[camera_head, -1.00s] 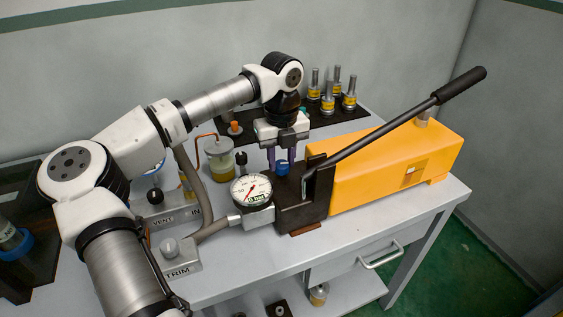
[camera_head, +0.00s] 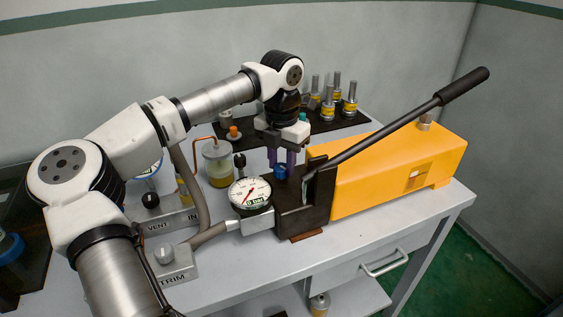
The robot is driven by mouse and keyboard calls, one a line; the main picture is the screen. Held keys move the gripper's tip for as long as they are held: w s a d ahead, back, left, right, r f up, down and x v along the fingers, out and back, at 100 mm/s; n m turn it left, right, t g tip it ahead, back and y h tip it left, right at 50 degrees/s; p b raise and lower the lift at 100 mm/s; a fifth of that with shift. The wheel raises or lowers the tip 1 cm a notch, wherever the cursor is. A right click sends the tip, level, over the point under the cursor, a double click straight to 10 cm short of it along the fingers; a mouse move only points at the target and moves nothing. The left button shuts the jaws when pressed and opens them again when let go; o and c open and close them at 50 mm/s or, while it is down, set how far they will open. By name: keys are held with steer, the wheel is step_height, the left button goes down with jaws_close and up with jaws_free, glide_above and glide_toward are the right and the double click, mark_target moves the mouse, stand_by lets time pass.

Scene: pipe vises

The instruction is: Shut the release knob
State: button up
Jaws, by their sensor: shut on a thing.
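The release knob (camera_head: 281,172) is a small blue knob on the dark block at the near end of the yellow hand pump (camera_head: 400,172). My gripper (camera_head: 282,164) points straight down over it. Its two purple fingers are shut on the knob, one on each side. The fingers partly cover the knob, so its exact turn cannot be read.
A pressure gauge (camera_head: 250,194) stands just left of the knob. The long black pump lever (camera_head: 400,125) slopes up to the right close beside my gripper. A jar (camera_head: 218,165) of yellowish liquid and several metal fittings (camera_head: 328,105) stand behind.

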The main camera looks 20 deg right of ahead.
mark_target(282, 166)
steer(key=shift+r+m, duration=0.1)
steer(key=shift+m, duration=1.9)
steer(key=o, duration=1)
step_height(282, 166, up, 14)
steer(key=shift+f+b, duration=0.1)
steer(key=shift+b, duration=0.6)
steer(key=shift+f, duration=0.1)
